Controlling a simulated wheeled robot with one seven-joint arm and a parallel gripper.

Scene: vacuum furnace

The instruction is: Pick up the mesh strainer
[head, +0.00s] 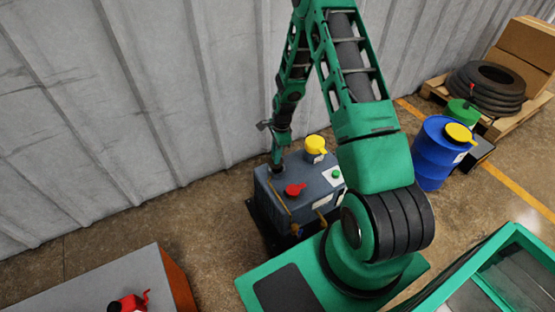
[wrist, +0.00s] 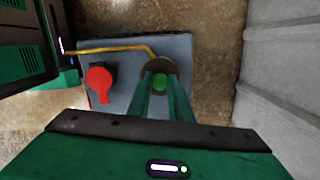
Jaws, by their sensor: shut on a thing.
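My gripper (wrist: 161,88) points down at the top of a grey-blue pump box, its two green fingers close together. Between the fingertips is a small green round piece, with a dark brownish round rim (wrist: 158,65) just beyond it; I take this to be the mesh strainer, mostly hidden by the fingers. My gripper is shut on it. I cannot tell whether it still sits in the box's opening. In the head view my gripper (head: 277,160) is at the back left of the box top, and the strainer cannot be made out.
The pump box (head: 266,190) carries a red cap (head: 295,189), a yellow cap (head: 315,144) and a brass pipe (wrist: 108,48). A corrugated wall (head: 150,90) rises close behind. A blue drum (head: 432,160) stands to the right, a grey-topped cabinet (head: 80,290) at front left.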

